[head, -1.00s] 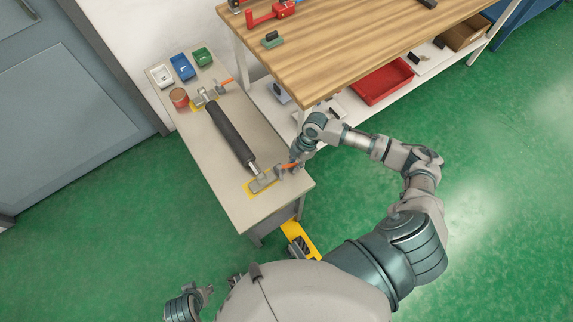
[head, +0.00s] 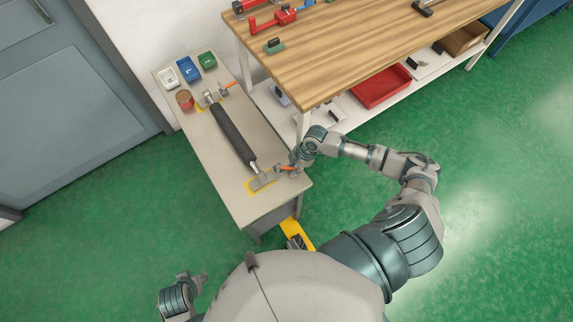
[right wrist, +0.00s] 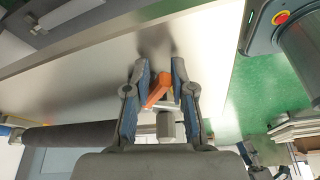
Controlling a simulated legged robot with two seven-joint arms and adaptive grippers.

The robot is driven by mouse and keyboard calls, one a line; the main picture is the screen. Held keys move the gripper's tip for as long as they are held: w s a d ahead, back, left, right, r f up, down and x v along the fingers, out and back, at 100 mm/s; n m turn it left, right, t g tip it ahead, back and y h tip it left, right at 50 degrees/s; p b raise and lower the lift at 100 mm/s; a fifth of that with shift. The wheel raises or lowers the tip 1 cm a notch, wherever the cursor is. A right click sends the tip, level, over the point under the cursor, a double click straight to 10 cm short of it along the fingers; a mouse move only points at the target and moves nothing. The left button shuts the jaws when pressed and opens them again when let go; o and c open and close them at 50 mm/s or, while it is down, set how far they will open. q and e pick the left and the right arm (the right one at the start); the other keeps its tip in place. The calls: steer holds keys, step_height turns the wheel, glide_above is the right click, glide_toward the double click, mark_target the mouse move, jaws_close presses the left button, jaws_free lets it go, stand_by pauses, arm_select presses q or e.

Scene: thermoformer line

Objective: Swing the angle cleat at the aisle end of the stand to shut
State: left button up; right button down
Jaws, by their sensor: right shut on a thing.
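The stand (head: 222,178) is a narrow pale table with a dark roller (head: 233,138) lying along it. The angle cleat at the near, aisle end (head: 263,181) is a grey metal piece on a yellow-marked patch with an orange handle (head: 286,168) pointing right. My right gripper (head: 293,165) is at this handle, by the stand's right edge. In the right wrist view the orange handle (right wrist: 158,91) sits between the two fingers, which are shut on it. My left gripper (head: 202,281) is low at left, away from the stand; its fingers are too small to judge.
A second cleat with an orange handle (head: 226,86) is at the far end. White, blue and green bins (head: 207,60) and a reddish-brown round container (head: 185,99) stand there. A wooden workbench (head: 345,45) with a red tray (head: 381,88) below is at right. Green floor is open at left.

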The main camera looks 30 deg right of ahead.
steer(key=shift+a+r, duration=0.15)
steer(key=shift+a, duration=0.15)
steer(key=shift+s+a+r+m+p, duration=0.1)
steer(key=shift+s+r+m+p, duration=0.1)
steer(key=shift+m+p, duration=0.45)
steer(key=m+p, duration=0.1)
steer(key=m+t+p, duration=0.1)
steer(key=p, duration=0.1)
steer(key=shift+s+a+p, duration=0.3)
steer(key=shift+a, duration=0.05)
steer(key=shift+f, duration=0.2)
steer(key=c, duration=0.9)
jaws_free()
steer(key=shift+d, duration=0.15)
